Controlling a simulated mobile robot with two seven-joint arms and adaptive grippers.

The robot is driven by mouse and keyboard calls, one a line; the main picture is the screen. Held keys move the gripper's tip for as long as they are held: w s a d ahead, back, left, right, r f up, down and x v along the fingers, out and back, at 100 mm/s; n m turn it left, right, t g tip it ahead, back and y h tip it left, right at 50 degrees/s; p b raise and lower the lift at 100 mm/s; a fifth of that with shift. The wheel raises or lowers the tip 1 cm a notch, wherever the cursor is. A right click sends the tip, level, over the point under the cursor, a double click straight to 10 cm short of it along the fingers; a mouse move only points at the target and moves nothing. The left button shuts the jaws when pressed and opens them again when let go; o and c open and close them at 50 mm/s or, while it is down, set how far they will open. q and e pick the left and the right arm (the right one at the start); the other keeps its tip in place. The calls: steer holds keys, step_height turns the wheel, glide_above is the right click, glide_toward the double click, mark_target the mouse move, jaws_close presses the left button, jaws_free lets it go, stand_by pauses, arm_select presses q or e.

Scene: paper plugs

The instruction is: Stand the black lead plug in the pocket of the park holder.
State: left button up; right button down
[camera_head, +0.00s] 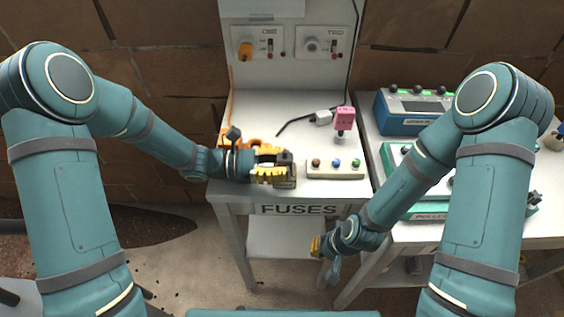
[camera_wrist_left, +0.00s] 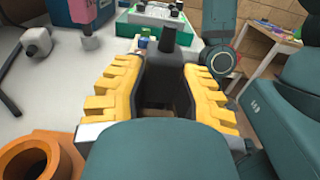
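A pale grey plug (camera_head: 322,117) with a black lead lies on the white table beside the pink-topped piece. In the left wrist view it appears as a grey plug (camera_wrist_left: 38,42) at upper left, clear of the fingers. My left gripper (camera_head: 272,166) is low at the table's front left, with its fingers around or against a dark block (camera_head: 291,178) with an upright dark post (camera_wrist_left: 170,38). I cannot tell whether the fingers press on the block. I cannot tell surely which piece is the park holder. My right gripper (camera_head: 317,246) hangs below table height, small and partly hidden.
An orange ring-shaped piece (camera_wrist_left: 38,160) stands close beside the left gripper. A strip with coloured knobs (camera_head: 335,168) lies right of the dark block. A pink-topped piece (camera_head: 345,118) stands behind it. An orange plug (camera_head: 245,51) sits in the back panel.

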arm_select(q)
steer(key=o, duration=0.4)
steer(key=shift+r+p, duration=3.05)
steer(key=shift+r, duration=0.5)
